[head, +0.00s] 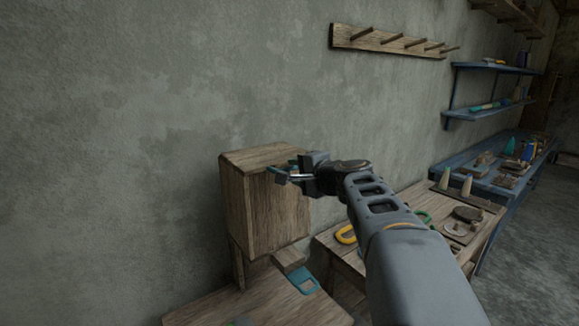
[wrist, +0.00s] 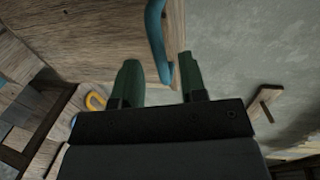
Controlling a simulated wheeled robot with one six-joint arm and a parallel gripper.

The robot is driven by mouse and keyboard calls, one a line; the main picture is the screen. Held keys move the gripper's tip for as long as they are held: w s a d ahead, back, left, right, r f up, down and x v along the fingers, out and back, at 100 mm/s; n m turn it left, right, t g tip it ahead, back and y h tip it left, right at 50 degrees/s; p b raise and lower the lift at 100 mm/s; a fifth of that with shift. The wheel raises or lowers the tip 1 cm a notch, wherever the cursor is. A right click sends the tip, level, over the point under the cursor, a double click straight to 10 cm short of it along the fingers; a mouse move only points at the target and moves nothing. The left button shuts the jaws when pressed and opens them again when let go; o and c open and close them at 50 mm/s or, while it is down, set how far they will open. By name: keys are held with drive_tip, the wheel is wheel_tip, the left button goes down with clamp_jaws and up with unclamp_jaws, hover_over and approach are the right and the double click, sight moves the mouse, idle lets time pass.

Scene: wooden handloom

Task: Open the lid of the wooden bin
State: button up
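The wooden bin (head: 250,215) is a brown box against the grey wall, left of centre in the head view. No opening shows in it. In the wrist view a brown wooden panel (wrist: 95,25) carries a curved teal handle (wrist: 156,40). My gripper (head: 287,175) is at the upper right part of the bin in the head view and hides some of it. In the wrist view its two green fingers (wrist: 161,75) are apart, one on each side of the handle. The right finger is close to the handle; a gap shows at the left finger. I cannot tell whether either touches.
A wooden table (head: 335,250) to the right holds a yellow ring (head: 346,235) and other small items. A low wooden surface (head: 250,305) below the bin has a teal object (head: 303,281). A peg rail (head: 388,41) hangs on the wall, and blue shelves (head: 490,67) stand further right.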

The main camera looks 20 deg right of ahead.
sight(291, 169)
drive_tip(key=shift+x, duration=1.75)
clamp_jaws()
